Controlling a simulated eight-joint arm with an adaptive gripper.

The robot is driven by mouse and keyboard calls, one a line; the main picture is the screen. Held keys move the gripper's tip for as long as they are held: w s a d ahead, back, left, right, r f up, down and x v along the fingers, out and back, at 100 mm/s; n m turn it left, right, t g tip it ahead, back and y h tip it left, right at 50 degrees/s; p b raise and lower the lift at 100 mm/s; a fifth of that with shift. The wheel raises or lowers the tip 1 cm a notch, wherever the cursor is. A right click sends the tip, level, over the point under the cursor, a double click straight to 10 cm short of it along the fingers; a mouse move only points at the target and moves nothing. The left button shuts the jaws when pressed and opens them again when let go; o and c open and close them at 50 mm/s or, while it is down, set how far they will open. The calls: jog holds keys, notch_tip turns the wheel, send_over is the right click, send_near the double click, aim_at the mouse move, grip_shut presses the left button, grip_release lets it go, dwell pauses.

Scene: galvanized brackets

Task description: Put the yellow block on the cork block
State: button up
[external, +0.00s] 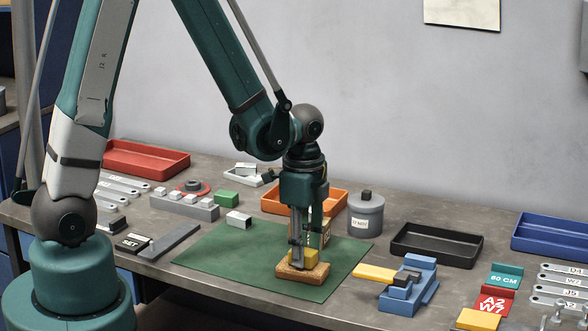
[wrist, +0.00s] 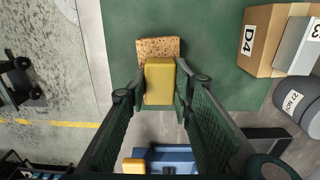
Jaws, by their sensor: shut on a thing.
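The yellow block (external: 302,258) is between the fingers of my gripper (external: 298,262), which is shut on it. In the external view it sits over the cork block (external: 314,275), low and seemingly on its top; I cannot tell for certain whether they touch. The cork block lies on the green mat (external: 235,262). In the wrist view the yellow block (wrist: 160,80) is gripped between the two fingertips (wrist: 162,95). The speckled cork block (wrist: 157,46) shows beyond it, and the rest of it is hidden under the yellow block.
A cardboard box (wrist: 262,38) marked D4 and a grey lidded canister (external: 365,215) stand to the right of my gripper. A blue vise-like fixture (external: 410,285) with a yellow piece is at the front right. Trays line the back. Bare mat lies left of the cork block.

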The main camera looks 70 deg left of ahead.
jog(key=shift+f, duration=0.2)
jog(key=o, duration=1)
jog(key=shift+c, duration=0.2)
jog(key=shift+r, duration=0.25)
notch_tip(320, 180, up, 12)
jog(key=p, duration=0.1)
dwell(0.6)
